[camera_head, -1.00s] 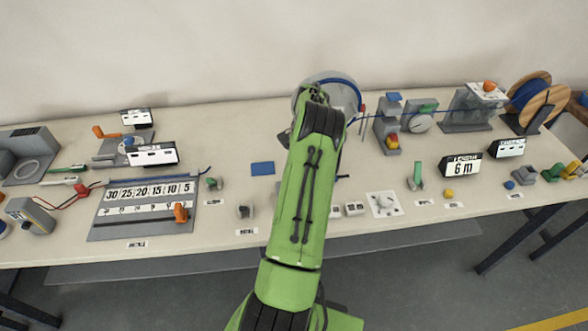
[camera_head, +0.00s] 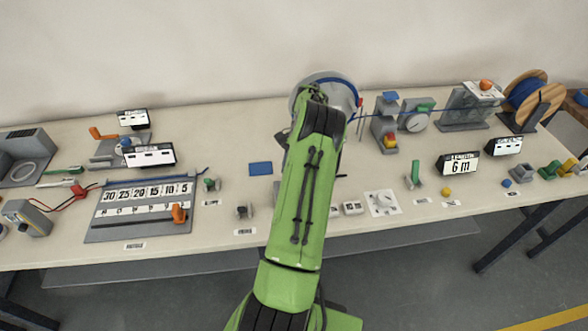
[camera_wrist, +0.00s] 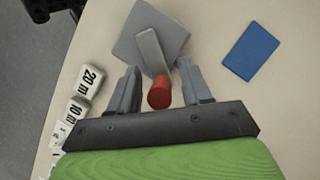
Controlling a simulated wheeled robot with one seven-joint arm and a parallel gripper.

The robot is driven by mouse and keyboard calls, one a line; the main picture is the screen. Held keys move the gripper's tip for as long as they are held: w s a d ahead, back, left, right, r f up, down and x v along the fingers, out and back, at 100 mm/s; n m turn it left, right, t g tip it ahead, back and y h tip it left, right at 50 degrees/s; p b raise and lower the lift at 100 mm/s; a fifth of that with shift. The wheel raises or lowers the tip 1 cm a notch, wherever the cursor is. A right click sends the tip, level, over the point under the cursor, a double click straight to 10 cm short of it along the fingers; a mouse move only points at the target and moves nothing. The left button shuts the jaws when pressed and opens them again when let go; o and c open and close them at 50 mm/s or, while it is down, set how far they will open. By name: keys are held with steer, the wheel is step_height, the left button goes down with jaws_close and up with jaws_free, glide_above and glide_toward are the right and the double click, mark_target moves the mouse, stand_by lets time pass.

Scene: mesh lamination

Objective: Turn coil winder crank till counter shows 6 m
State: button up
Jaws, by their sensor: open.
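In the wrist view, a crank with a light grey bar (camera_wrist: 152,50) and a red cylindrical grip (camera_wrist: 159,93) stands before a grey plate (camera_wrist: 140,30). My gripper (camera_wrist: 160,88) is open, with one finger on each side of the red grip; I cannot tell whether either touches it. In the head view, a grey drum with a blue band (camera_head: 345,88) is partly hidden by my arm, which also hides my gripper and the crank. A display headed LENGTH (camera_head: 459,164) reads 6 m. A second display (camera_head: 504,146) has print too small to read.
A blue pad (camera_head: 260,168) lies on the table (camera_head: 330,246) left of my arm. Length blocks (camera_wrist: 92,80) stand left of my gripper in the wrist view. A blue line runs from a wooden spool (camera_head: 545,93) past a grey dial unit (camera_head: 417,115) toward the drum.

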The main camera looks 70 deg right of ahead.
steer(key=shift+d+r, duration=0.1)
steer(key=p+v, duration=1)
steer(key=v, duration=0.5)
steer(key=shift+r+p, duration=0.35)
steer(key=shift+r, duration=0.05)
steer(key=shift+s+f, duration=0.1)
steer(key=shift+f, duration=0.1)
stand_by(1.0)
